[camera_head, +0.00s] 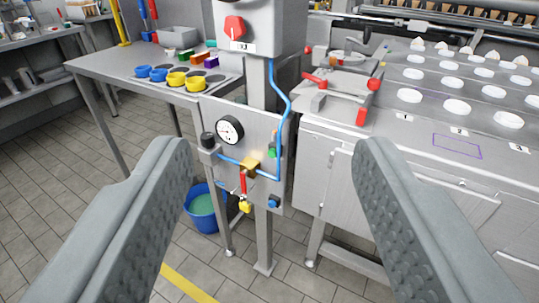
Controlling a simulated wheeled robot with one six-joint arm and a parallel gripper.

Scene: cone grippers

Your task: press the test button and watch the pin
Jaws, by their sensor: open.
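My gripper (272,152) is open and empty, its two grey ribbed fingers wide apart at the left and right of the view. Between and beyond them stands a grey upright panel (222,167) on a post. It carries a round pressure gauge (229,130), a brass-coloured block (250,165), a red lever (243,182), a yellow knob (245,206), a blue knob (274,202) and a small green part (272,152). Blue tubing runs across it. I cannot tell which part is the test button. I cannot make out the pin. The fingers appear apart from the panel.
A control box with a red rotary switch (235,27) sits above the panel. A steel machine (330,185) with a red-handled clamp (345,84) stands close on the right. A table (105,66) with blue and yellow cups is behind left. A blue bucket (203,218) stands on the tiled floor.

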